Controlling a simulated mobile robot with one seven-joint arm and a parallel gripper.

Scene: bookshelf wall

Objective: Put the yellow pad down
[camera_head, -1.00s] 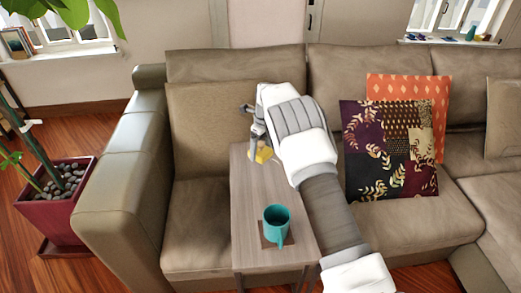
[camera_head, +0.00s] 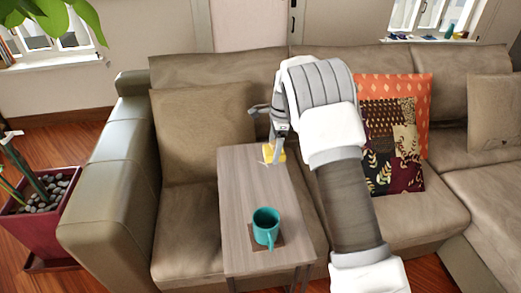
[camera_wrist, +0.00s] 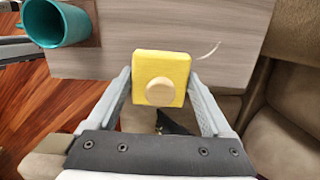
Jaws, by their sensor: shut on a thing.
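The yellow pad (camera_wrist: 160,65) is a small square block with a round pale knob on its face. In the wrist view it sits between the two grey fingers of my gripper (camera_wrist: 162,92), which is shut on it. In the head view the yellow pad (camera_head: 273,154) shows at my gripper (camera_head: 277,148), over the far end of the narrow wooden side table (camera_head: 240,197). I cannot tell whether the pad touches the tabletop.
A teal mug (camera_head: 266,225) stands on a brown coaster (camera_head: 281,238) near the table's front end. A potted plant (camera_head: 40,215) is at left. The tabletop between mug and pad is bare.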

